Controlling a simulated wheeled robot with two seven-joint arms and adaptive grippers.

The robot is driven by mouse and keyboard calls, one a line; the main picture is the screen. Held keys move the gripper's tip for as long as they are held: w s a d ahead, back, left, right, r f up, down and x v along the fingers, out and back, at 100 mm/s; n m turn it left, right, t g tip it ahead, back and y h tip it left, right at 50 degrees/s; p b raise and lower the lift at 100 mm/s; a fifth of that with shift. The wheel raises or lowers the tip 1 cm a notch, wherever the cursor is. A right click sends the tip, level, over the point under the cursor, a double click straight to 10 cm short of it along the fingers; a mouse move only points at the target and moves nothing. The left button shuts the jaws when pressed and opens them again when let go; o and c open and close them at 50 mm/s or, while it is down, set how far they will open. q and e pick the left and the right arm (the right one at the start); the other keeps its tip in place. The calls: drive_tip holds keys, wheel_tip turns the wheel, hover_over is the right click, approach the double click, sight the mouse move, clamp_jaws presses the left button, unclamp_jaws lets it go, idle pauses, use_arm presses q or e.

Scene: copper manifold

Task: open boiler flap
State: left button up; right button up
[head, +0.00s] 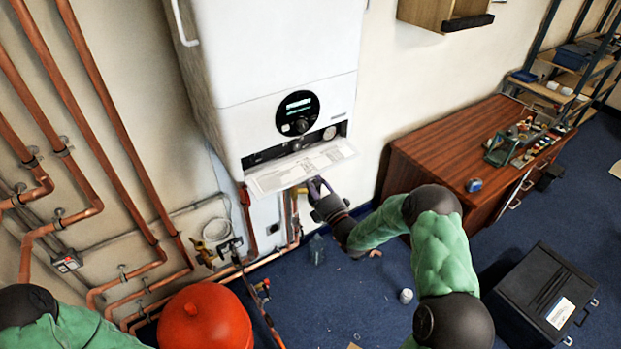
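The white boiler (280,50) hangs on the wall at the upper centre. Its flap (298,168) is hinged down and sticks outward below the control panel, with a printed sheet on its upper face. The round black control dial and display (297,113) are exposed above it. My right gripper (317,187) is just below the flap's front edge, right of its middle. I cannot tell whether it touches the flap, or whether its fingers are open or shut. Part of my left arm shows at the lower left; its gripper is out of view.
Copper pipes (105,90) run down the wall at the left. A red tank (205,320) stands below. A wooden cabinet (440,150) with small items is at the right, and a black case (540,295) lies on the blue floor. Open air lies between boiler and cabinet.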

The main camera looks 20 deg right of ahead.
sight(306, 171)
drive_tip(key=shift+w+a+r, duration=0.1)
drive_tip(key=shift+w+r, duration=0.05)
drive_tip(key=shift+w, duration=0.4)
clamp_jaws()
drive_tip(key=shift+r, duration=0.1)
drive_tip(key=shift+s+r+g+p, duration=0.2)
drive_tip(key=shift+r+g+p, duration=0.45)
drive_tip(key=shift+g, duration=0.25)
drive_tip(key=shift+s+r+g+h+p, duration=0.25)
drive_tip(key=shift+r+g, duration=0.25)
drive_tip(key=shift+g, duration=0.5)
